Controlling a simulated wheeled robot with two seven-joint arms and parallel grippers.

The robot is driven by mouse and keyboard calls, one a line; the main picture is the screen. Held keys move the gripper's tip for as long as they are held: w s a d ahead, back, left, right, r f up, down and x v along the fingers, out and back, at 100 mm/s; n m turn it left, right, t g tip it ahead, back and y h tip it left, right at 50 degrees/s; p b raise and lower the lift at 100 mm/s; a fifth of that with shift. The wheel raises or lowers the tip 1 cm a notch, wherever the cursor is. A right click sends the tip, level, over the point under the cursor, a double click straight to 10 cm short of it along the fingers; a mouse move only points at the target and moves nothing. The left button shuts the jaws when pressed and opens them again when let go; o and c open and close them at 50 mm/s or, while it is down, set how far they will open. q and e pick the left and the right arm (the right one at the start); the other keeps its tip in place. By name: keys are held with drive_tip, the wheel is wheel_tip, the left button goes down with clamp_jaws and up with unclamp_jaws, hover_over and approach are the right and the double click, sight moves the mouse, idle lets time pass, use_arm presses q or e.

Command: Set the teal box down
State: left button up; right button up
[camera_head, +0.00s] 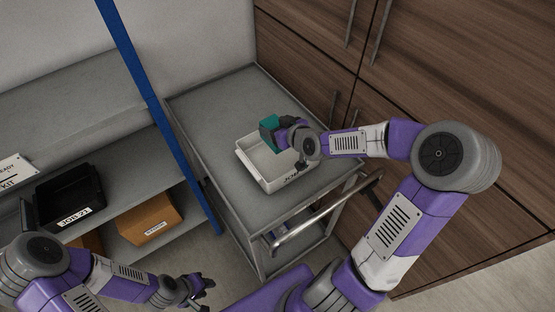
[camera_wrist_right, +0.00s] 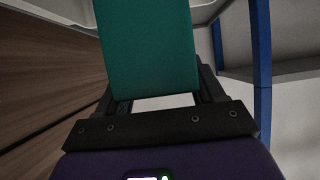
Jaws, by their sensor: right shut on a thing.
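The teal box (camera_head: 269,122) is in my right gripper (camera_head: 276,137), which is shut on it. In the head view they are over the back part of a white bin (camera_head: 262,177) on the grey cart top. I cannot tell whether the box touches the bin. In the right wrist view the teal box (camera_wrist_right: 148,45) sits between the two dark fingers (camera_wrist_right: 155,95). My left gripper (camera_head: 198,290) is low at the bottom of the head view, away from the box. Its fingers are small and unclear.
The cart (camera_head: 205,125) has bare room left of and behind the bin, and a metal handle (camera_head: 330,213) at its front right. A shelf at left holds a black bin (camera_head: 68,197) and a cardboard box (camera_head: 150,219). A blue post (camera_head: 160,115) stands between shelf and cart. Wooden cabinets (camera_head: 440,70) close off the right.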

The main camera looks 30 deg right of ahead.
drive_tip(key=f+b, duration=0.1)
drive_tip(key=f, duration=0.1)
drive_tip(key=f+b, duration=0.1)
drive_tip(key=f, duration=0.1)
drive_tip(key=d+f+b, duration=0.1)
drive_tip(key=f, duration=0.1)
drive_tip(key=shift+w, duration=0.1)
drive_tip(key=shift+f+b, duration=1.1)
drive_tip(key=shift+f, duration=1.05)
drive_tip(key=shift+r, duration=0.1)
drive_tip(key=o, duration=1.2)
